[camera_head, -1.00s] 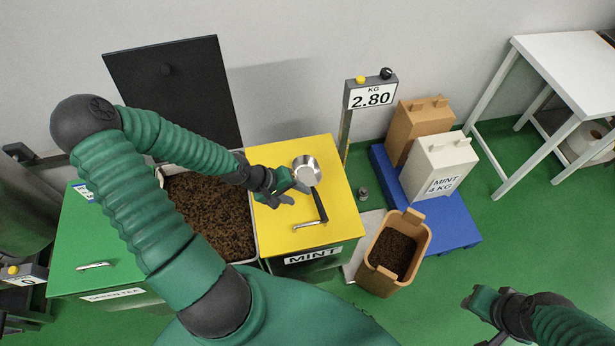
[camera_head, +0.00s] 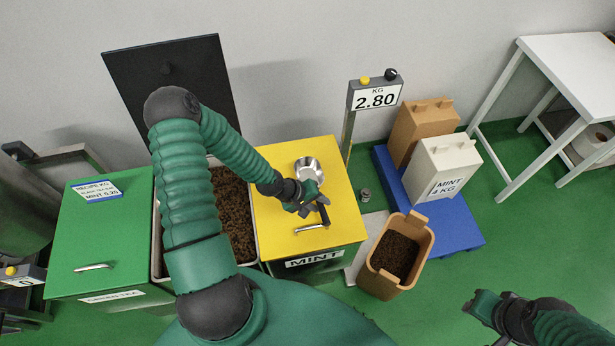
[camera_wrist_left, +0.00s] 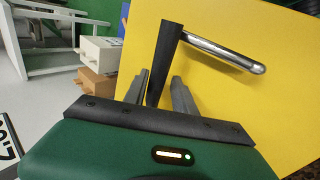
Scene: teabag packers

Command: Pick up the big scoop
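The big scoop lies on the yellow MINT lid (camera_head: 275,228). Its round metal bowl (camera_head: 308,168) is toward the wall, and its black handle (camera_head: 323,214) points toward the front. My left gripper (camera_head: 307,207) is over the lid at the handle, below the bowl in the head view. In the left wrist view, the black handle (camera_wrist_left: 165,55) runs between the two fingers of my left gripper (camera_wrist_left: 163,85). The fingers stand apart, with a gap beside the handle. The bowl is out of the wrist view. My right gripper (camera_head: 481,306) hangs over the floor at lower right, too small to read.
The lid's metal bar handle (camera_head: 312,228) is close to the scoop handle. An open bin of dark tea (camera_head: 237,213) is left of the lid. A tan container of tea (camera_head: 373,277) stands right.

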